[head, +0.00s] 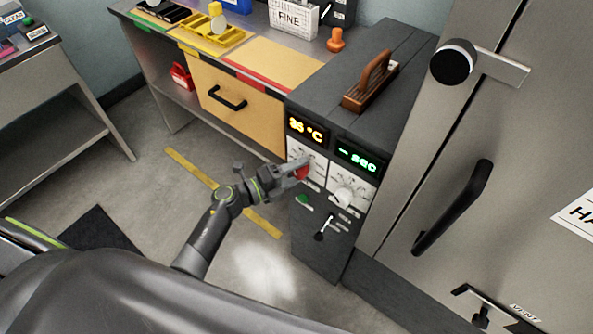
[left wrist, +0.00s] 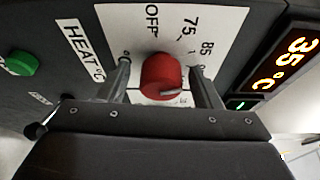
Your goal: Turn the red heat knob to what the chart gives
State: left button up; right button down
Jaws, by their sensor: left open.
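The red heat knob (head: 302,173) sits on a white dial plate on the front of the dark control cabinet. In the left wrist view the knob (left wrist: 161,74) stands between the two fingers of my left gripper (left wrist: 160,66). The fingers are open, with a gap showing on each side of it. The dial plate (left wrist: 215,25) shows OFF, 75 and 85; other marks are hidden behind the knob and gripper. A pale pointer mark shows at the knob's lower right. The head view also shows my left gripper (head: 291,171) at the knob. No readable chart shows.
A white knob (head: 343,196), green button (head: 303,199) and small lever (head: 324,230) are close by. A steel door with a black handle (head: 452,208) stands at right.

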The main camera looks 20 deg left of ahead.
pick_arm(q)
jog(key=b+v, duration=0.3)
jog(key=v, duration=1.4)
jog(key=shift+s, duration=0.15)
jog(key=shift+a, duration=0.15)
